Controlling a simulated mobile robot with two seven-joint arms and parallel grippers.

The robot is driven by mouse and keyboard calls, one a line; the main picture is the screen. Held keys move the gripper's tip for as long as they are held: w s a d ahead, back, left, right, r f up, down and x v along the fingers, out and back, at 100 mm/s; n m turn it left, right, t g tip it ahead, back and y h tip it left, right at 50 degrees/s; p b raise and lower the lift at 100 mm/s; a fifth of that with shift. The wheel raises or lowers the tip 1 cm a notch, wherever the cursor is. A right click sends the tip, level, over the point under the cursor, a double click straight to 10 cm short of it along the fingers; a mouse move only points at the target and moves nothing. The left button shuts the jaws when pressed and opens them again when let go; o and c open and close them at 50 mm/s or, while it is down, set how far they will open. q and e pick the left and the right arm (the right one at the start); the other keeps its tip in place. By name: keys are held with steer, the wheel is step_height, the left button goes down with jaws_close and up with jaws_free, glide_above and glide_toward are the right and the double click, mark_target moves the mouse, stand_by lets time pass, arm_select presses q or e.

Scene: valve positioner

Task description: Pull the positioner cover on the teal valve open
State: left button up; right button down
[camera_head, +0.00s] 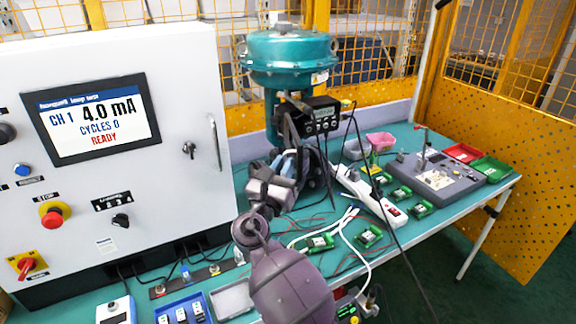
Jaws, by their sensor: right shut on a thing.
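The teal valve (290,48) stands upright at the back of the bench, with a round teal actuator on top. The black positioner (322,116) is mounted on its front, with a small display and several buttons. My right gripper (287,116) reaches up from the bottom and is shut at the left side of the positioner, on its cover. The gripper and wrist hide that side and part of the valve's lower body, so I cannot tell how far the cover stands open. My left gripper is not in view.
A white control cabinet (190,85) fills the left. A white power strip (370,195), green boards (369,236), loose cables and a grey test unit (440,182) lie on the teal bench. Red (462,152) and green (492,168) trays sit at right. Yellow mesh fencing stands behind.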

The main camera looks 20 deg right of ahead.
steer(key=shift+w+a+r+t, duration=0.2)
steer(key=shift+a+r+t, duration=0.15)
steer(key=shift+r+t, duration=0.1)
steer(key=c, duration=1.5)
jaws_free()
steer(key=shift+o, duration=1.4)
steer(key=shift+w+g, duration=0.25)
steer(key=shift+s+d, duration=0.1)
steer(key=shift+d, duration=0.05)
steer(key=shift+d+f, duration=0.1)
